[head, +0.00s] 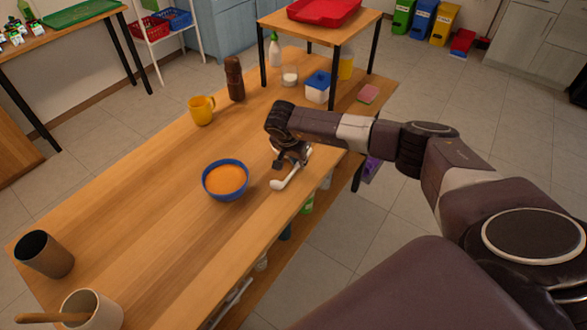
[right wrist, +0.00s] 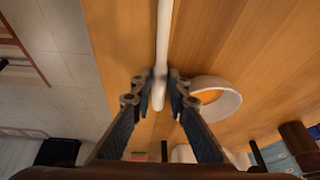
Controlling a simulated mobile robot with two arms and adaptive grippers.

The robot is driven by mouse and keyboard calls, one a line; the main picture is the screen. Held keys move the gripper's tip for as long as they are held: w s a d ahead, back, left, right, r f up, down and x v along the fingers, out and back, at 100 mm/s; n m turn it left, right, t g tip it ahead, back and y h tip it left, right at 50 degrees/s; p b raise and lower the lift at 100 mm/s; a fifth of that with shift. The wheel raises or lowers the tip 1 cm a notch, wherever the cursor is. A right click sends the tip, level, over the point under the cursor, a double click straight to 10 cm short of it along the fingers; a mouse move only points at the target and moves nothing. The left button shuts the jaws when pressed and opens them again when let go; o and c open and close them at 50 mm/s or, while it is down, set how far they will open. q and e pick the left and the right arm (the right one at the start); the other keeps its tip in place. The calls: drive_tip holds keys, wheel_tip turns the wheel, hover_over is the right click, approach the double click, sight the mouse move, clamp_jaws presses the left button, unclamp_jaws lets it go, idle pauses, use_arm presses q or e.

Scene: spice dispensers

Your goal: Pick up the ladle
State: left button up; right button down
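The ladle (head: 287,180) is white and lies near the right edge of the wooden table, beside the blue bowl. Its near end shows in the head view; its far part is partly hidden by my right gripper (head: 290,157). In the right wrist view, the ladle's white shaft (right wrist: 163,35) runs between the fingertips of my right gripper (right wrist: 163,76). The fingers are close in on both sides of the shaft and appear to touch it. The ladle seems to be at table height. My left gripper is not in view.
A blue bowl with orange contents (head: 226,179) stands just left of the ladle. A yellow mug (head: 201,110) and a brown bottle (head: 235,79) stand farther back. A dark cup (head: 44,254) and a pale pot (head: 92,312) are at the near left. The table's middle is clear.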

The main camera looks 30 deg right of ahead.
idle(0.3)
wheel_tip(320, 180, up, 28)
drive_tip(key=b, duration=0.4)
drive_tip(key=shift+b, duration=0.3)
drive_tip(key=c, duration=2.6)
unclamp_jaws()
clamp_jaws()
